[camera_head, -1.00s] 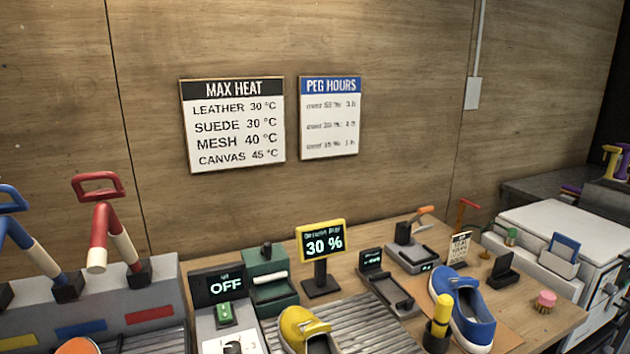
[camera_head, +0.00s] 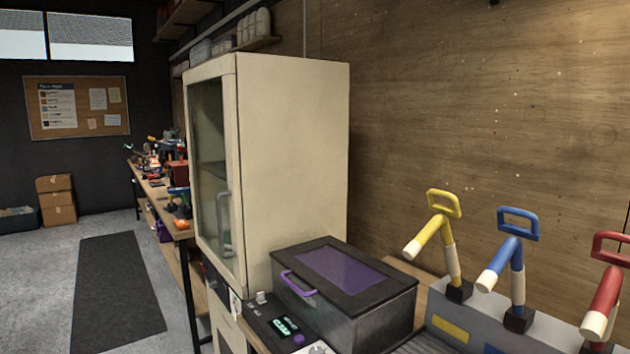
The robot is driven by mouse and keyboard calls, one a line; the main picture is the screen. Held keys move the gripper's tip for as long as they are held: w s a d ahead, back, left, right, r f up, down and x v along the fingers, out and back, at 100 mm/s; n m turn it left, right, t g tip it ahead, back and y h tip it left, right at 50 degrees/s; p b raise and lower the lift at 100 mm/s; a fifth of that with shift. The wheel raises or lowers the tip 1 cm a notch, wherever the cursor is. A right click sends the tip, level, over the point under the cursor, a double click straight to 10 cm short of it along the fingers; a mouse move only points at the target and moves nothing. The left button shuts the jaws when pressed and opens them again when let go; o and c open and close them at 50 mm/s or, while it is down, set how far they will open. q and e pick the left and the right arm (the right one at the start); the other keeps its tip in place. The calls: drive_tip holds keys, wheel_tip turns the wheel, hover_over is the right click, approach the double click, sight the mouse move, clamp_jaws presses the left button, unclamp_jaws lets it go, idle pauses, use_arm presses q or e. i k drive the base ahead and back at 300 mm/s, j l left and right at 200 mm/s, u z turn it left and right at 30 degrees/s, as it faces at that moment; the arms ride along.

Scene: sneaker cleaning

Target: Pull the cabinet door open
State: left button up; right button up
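A tall cream cabinet (camera_head: 292,150) stands left of the middle of the head view, against the wooden wall. Its glass door (camera_head: 211,160) faces left and looks shut. A grey vertical bar handle (camera_head: 225,222) is on the door, towards its right edge. The inside behind the glass is too dark to make out. Neither of my grippers is in the view.
A dark box with a purple window and purple handle (camera_head: 345,290) stands in front of the cabinet, beside a control panel (camera_head: 285,325). Coloured levers (camera_head: 515,260) are at the right. A workbench (camera_head: 160,195) lies beyond. Floor with a dark mat (camera_head: 115,290) is clear at the left.

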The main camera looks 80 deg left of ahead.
sight(223, 66)
drive_tip(key=u, duration=3.05)
